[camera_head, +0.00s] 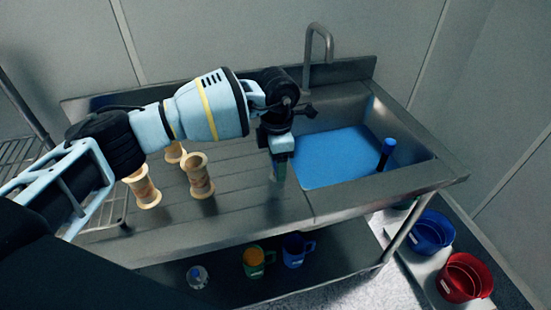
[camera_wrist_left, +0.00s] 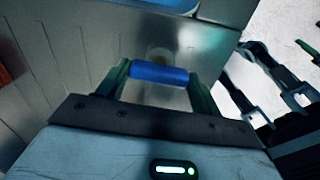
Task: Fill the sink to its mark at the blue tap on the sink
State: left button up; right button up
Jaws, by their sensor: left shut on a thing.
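The steel sink (camera_head: 428,170) is at the right of the counter, with a flat blue surface in its basin that looks like water (camera_head: 335,158). I cannot make out a mark. A grey gooseneck spout (camera_head: 319,42) rises behind the basin. A dark post with a blue top (camera_head: 389,147) stands at the basin's right side. My left gripper (camera_head: 278,172) points down just left of the basin. In the left wrist view it (camera_wrist_left: 160,74) is shut on a short blue cylinder (camera_wrist_left: 160,73). I cannot tell whether this is the tap's handle.
Several tan flared containers (camera_head: 200,178) stand left of my left gripper. Green (camera_head: 254,262) and blue (camera_head: 293,251) mugs and a small clear item (camera_head: 197,277) sit below the counter. Blue (camera_head: 430,233) and red (camera_head: 464,278) tubs stand low at right. The counter front is clear.

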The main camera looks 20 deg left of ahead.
pick_arm(q)
jog(key=shift+n, duration=0.3)
dwell(0.4)
jog(key=o, duration=1)
jog(key=shift+r, duration=0.1)
notch_tip(320, 180, up, 8)
jog(key=shift+f, duration=0.2)
